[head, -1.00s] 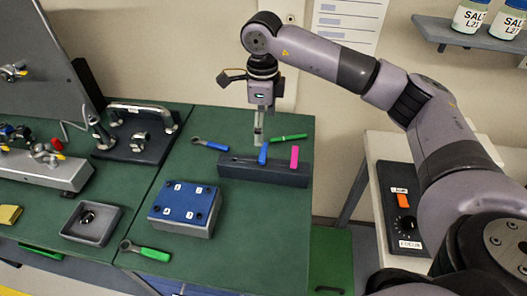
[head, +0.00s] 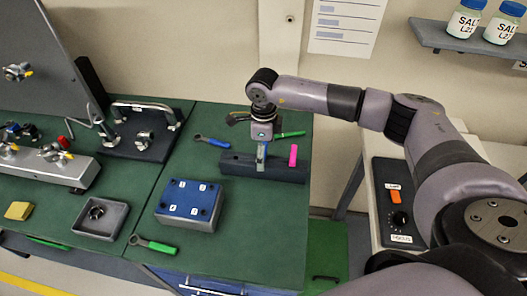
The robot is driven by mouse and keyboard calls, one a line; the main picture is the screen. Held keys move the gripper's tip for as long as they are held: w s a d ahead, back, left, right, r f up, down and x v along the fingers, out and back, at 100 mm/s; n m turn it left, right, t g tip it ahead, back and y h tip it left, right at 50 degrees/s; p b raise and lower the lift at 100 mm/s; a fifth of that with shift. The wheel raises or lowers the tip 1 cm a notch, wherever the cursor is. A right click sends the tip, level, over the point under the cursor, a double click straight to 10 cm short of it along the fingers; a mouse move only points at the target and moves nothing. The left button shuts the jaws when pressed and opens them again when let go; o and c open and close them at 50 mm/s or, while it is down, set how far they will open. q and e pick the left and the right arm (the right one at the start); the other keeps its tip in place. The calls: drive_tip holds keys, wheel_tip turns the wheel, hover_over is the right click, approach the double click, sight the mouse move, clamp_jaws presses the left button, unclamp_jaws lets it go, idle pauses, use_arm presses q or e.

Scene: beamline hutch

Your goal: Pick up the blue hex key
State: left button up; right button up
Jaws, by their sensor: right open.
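The blue hex key (head: 264,149) stands upright in a dark holder block (head: 236,164) on the green bench, with only a strip of its blue handle showing. My right gripper (head: 261,158) points down over the holder, at the blue hex key. Its jaws are open, and the fingers hide much of the handle. I cannot tell whether they touch it. My left gripper is out of view.
A pink-handled key (head: 293,155) stands in the same holder, close to the right. A blue-handled tool (head: 213,141) and a green-handled tool (head: 291,134) lie nearby. A blue-topped box (head: 188,202) stands in front.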

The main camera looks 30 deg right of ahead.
drive_tip(key=shift+c, duration=0.2)
drive_tip(key=c, duration=1.3)
drive_tip(key=shift+o, duration=0.2)
drive_tip(key=shift+r, duration=0.1)
drive_tip(key=shift+r+b, duration=0.3)
drive_tip(key=shift+r, duration=0.2)
wheel_tip(320, 180, up, 19)
drive_tip(key=b, duration=0.5)
